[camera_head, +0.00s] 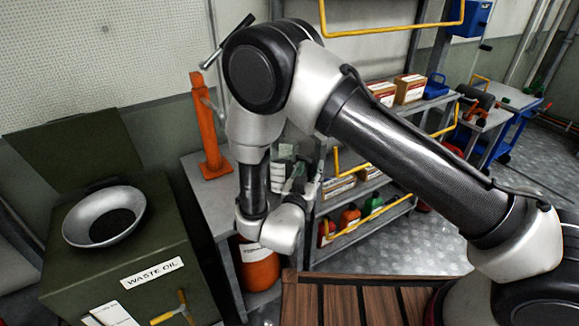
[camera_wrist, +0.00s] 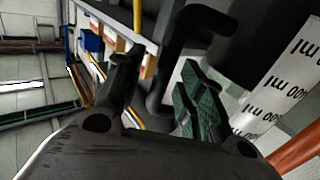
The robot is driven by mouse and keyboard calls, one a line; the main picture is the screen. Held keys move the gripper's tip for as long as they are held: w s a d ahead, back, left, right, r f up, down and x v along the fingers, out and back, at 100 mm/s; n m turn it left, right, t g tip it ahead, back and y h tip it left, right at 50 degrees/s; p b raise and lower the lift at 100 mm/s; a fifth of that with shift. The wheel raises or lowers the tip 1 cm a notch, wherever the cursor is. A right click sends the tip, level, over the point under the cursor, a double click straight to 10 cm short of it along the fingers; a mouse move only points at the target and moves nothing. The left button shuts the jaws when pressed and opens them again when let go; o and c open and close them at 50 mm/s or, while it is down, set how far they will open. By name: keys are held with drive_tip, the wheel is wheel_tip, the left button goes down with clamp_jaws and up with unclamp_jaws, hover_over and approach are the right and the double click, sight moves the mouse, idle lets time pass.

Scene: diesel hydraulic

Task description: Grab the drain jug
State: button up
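The drain jug is dark, with a white label marked in ml (camera_wrist: 280,85) and a black handle (camera_wrist: 165,75). In the wrist view it fills the upper right. In the head view the jug (camera_head: 278,176) stands on the grey bench, partly hidden by my arm. My gripper (camera_wrist: 160,68) is open, with one finger on the left and the green-padded finger on the right. The handle shows between the fingers, with a gap on the left; I cannot tell whether the right finger touches it. In the head view my gripper (camera_head: 302,183) is beside the jug, partly hidden by my wrist.
A green waste oil box (camera_head: 130,250) with a metal funnel bowl (camera_head: 75,215) stands at left. An orange jack-like stand (camera_head: 207,130) is on the bench (camera_head: 215,200). An orange container (camera_head: 258,268) sits below. A shelf rack (camera_head: 385,190) with yellow rails stands close behind my arm.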

clamp_jaws()
idle(0.3)
